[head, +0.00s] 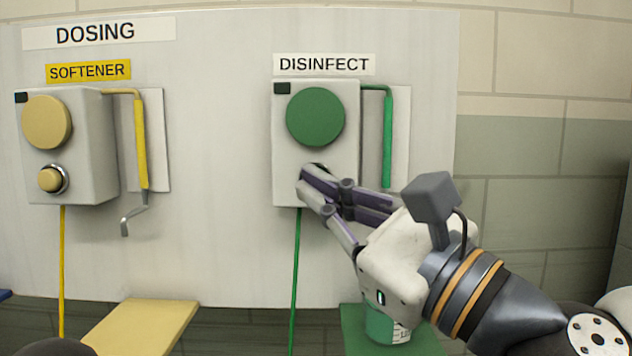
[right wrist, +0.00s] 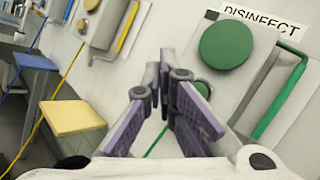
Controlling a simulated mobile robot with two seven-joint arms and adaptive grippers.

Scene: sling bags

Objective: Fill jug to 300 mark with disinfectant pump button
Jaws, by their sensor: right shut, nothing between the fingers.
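The disinfectant pump (head: 285,150) is a pale box with a large green disc, under a DISINFECT label. Its lower button is mostly hidden behind my right gripper (head: 304,182) in the head view; a green part of the button (right wrist: 203,88) shows behind the fingers in the right wrist view. My right gripper is shut and empty, fingertips at the button; whether they touch it I cannot tell. The jug (head: 386,327) stands on a green shelf (head: 425,343) below, largely hidden by my gripper. It looks greenish with white markings; its level is not readable. My left gripper is not in view.
A green spout tube (head: 387,140) runs down at the pump's right. The softener pump (head: 85,150) with a yellow button (head: 51,180) is at left, above a yellow shelf (head: 140,325). The wall panel between the pumps is clear.

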